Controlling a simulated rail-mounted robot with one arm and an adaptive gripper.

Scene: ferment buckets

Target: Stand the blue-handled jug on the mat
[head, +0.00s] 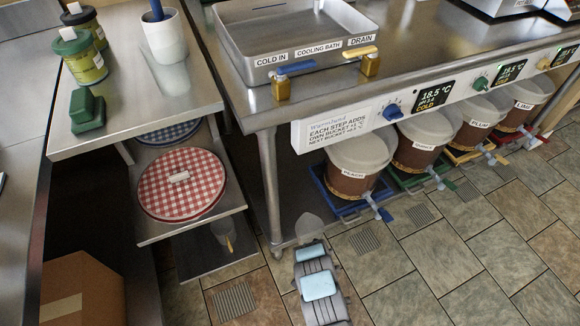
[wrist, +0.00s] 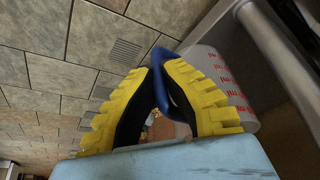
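In the wrist view, the yellow fingers of my gripper (wrist: 156,72) close on the blue handle (wrist: 160,57) of a pale, see-through jug with red marks (wrist: 222,72). The jug is cut by the fingers and lies to their right. In the head view, the jug (head: 310,226) is a pale, blurry shape just beyond my gripper (head: 308,243), in front of the bench's left leg and above the floor. Its handle is hidden there. Ribbed dark patches (head: 364,242) lie on the floor before the buckets; I cannot tell which one is the mat.
Brown buckets with labels, such as PEACH (head: 355,170), stand on coloured trays under the bench. Their taps (head: 378,207) stick out over the floor. A shelf cart with a checked round lid (head: 181,184) stands left. A cardboard box (head: 80,288) is lower left. The tiled floor at right is open.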

